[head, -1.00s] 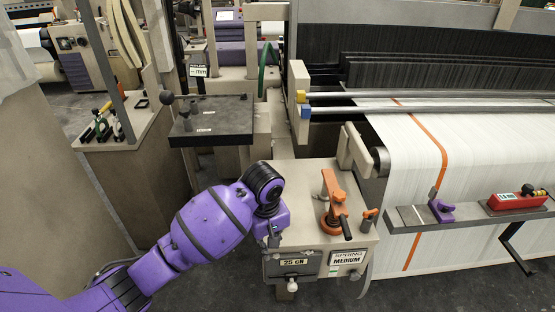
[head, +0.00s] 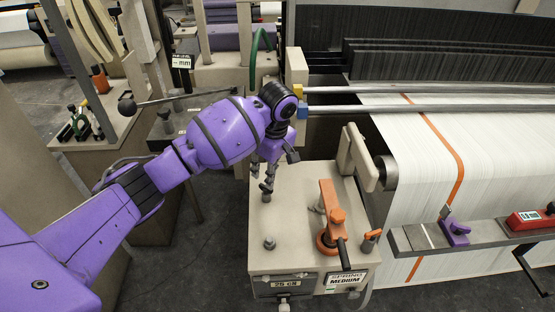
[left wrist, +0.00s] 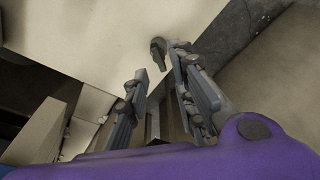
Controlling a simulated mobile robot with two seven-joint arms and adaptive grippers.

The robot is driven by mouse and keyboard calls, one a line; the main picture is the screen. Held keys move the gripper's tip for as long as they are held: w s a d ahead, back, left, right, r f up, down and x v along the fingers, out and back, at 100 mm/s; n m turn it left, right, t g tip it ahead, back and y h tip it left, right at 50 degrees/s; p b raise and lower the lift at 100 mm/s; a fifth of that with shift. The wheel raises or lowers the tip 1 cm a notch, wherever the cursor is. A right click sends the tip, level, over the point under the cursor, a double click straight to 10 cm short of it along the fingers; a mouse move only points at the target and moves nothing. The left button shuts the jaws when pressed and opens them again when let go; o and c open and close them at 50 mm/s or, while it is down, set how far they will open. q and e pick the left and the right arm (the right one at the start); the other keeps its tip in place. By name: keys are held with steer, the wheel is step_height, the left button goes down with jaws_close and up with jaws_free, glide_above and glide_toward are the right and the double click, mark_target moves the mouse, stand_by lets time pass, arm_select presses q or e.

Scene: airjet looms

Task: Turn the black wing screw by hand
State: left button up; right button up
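A small dark screw-like knob (head: 269,243) stands on the left front of the beige box top (head: 290,205). It is too small to tell whether it is the black wing screw or has wings. My left gripper (head: 267,192) points down above the left part of the box, behind and above this knob and apart from it. In the left wrist view its two fingers (left wrist: 160,68) are spread, with nothing held. A small dark piece (left wrist: 157,47) shows near the right fingertip; I cannot tell whether it is the knob. My right gripper is out of view.
An orange lever with a black handle (head: 332,225) and an orange-topped knob (head: 371,238) are right of the gripper. A beige bracket (head: 359,158) rises behind them. White warp sheet (head: 425,165) lies right. A lever with a black ball (head: 127,106) is left, behind my arm.

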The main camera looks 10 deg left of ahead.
mark_target(266, 188)
arm_select(q)
steer(key=shift+w+a+f, duration=0.1)
steer(key=shift+a+f, duration=0.05)
steer(key=shift+f, duration=0.85)
steer(key=shift+w+a+f, duration=0.1)
steer(key=shift+f, duration=0.95)
steer(key=shift+w+a+f, duration=0.1)
steer(key=shift+a+f, duration=0.05)
steer(key=shift+f, duration=0.85)
jaws_close()
